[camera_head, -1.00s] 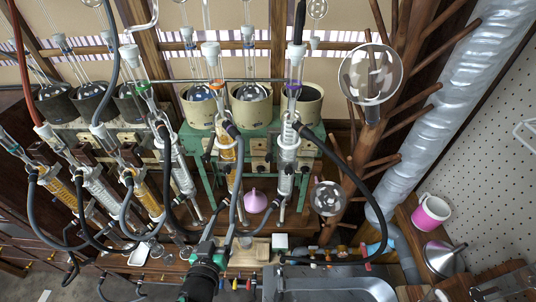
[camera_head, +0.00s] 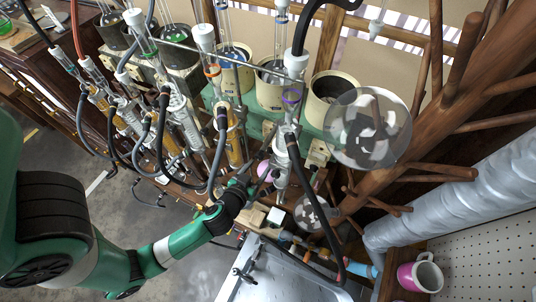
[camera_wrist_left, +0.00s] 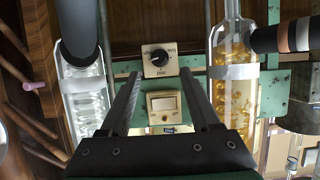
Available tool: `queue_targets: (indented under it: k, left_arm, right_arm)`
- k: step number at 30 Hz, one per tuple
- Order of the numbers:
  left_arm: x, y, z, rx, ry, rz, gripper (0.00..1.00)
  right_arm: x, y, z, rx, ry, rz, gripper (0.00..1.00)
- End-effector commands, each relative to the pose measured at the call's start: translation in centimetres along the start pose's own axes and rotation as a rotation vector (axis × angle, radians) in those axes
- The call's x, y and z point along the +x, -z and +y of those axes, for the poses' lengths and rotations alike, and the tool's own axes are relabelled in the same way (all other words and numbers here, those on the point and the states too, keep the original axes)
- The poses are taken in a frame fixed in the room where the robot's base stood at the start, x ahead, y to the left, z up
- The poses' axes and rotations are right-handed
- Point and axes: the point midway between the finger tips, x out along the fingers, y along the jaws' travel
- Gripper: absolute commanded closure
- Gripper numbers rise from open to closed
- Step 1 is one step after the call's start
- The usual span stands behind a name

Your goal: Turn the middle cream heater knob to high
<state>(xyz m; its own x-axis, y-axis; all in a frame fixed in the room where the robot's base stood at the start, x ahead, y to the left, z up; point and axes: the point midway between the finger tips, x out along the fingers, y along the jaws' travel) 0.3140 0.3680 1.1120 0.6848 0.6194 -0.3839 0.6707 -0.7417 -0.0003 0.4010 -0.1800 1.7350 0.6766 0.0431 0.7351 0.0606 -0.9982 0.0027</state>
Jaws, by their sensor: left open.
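Three cream heaters stand in a row on a green stand in the head view; the middle cream heater (camera_head: 270,96) is partly behind glassware. In the left wrist view a round black knob (camera_wrist_left: 159,57) sits on a cream dial plate, with a cream rocker switch (camera_wrist_left: 163,106) beside it. The dial lettering and pointer are too small to read surely. My left gripper (camera_wrist_left: 159,77) is open and empty, its fingers apart with the knob just beyond their tips. In the head view, the left gripper (camera_head: 254,180) reaches low among the condensers. My right gripper is out of view.
An orange-filled condenser (camera_wrist_left: 233,80) and a clear coil condenser (camera_wrist_left: 82,100) stand close on either side of my left fingers. A dark hose (camera_wrist_left: 78,35) crosses near the left finger. A wooden peg tree (camera_head: 410,125) and a pink mug (camera_head: 420,274) are at the right.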

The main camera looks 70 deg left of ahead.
Motion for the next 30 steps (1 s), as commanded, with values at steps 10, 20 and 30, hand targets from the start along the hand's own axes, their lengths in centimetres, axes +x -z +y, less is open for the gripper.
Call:
queue_targets:
  k: [10,20,30]
  left_arm:
    - [6.5,0.1,0.0,-0.001,0.001,0.001,0.37]
    - [7.2,0.1,0.0,0.000,-0.001,0.001,0.37]
    - [7.1,0.1,0.0,0.000,-0.001,0.001,0.96]
  right_arm:
    - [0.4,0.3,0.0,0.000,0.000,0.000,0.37]
    - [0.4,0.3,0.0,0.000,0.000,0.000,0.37]
    - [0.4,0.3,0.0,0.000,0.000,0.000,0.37]
